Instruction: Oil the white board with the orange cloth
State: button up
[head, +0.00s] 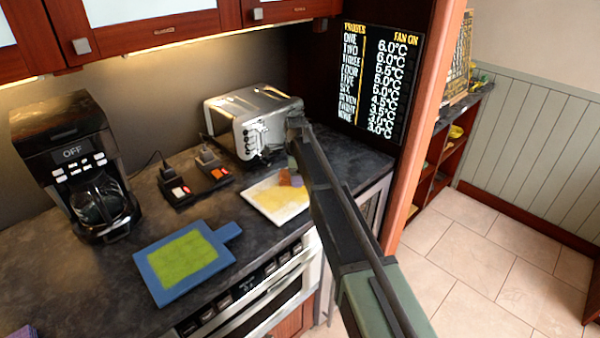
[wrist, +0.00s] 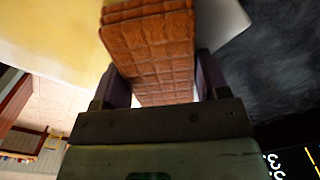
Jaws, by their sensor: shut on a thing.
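The white board (head: 258,207) lies on the dark counter in front of the toaster, with a yellow patch covering most of its face. In the wrist view the yellow surface (wrist: 50,30) fills the upper left, and a pale board corner (wrist: 228,22) shows at upper right. My gripper (head: 293,168) is over the board's far right part. It is shut on the orange cloth (head: 291,179), a quilted block that shows between the fingers in the wrist view (wrist: 150,45). The cloth is at or just above the board; I cannot tell if it touches.
A blue board (head: 152,277) with a green patch lies to the left. A coffee maker (head: 75,165) stands at far left, and a silver toaster (head: 250,120) stands close behind the white board. Black switch boxes (head: 193,178) sit between them. A lit display panel (head: 378,80) is at right.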

aim_at(266, 207)
jog(key=shift+s+a, duration=1.7)
jog(key=shift+a, duration=0.4)
jog(key=shift+s+a, duration=1.7)
jog(key=shift+a, duration=0.35)
jog(key=shift+s+a, duration=1.7)
jog(key=shift+a, duration=0.4)
jog(key=shift+s+d, duration=1)
jog(key=shift+s, duration=0.15)
jog(key=shift+w+d, duration=0.1)
jog(key=shift+w, duration=0.05)
jog(key=shift+w+d, duration=1.9)
jog(key=shift+d, duration=0.45)
jog(key=shift+w+d, duration=1.9)
jog(key=shift+d, duration=0.4)
jog(key=shift+w+d, duration=1.9)
jog(key=shift+d, duration=0.45)
jog(key=shift+s+d, duration=0.4)
jog(key=shift+s, duration=0.3)
jog(key=shift+s+d, duration=0.4)
jog(key=shift+s, duration=0.25)
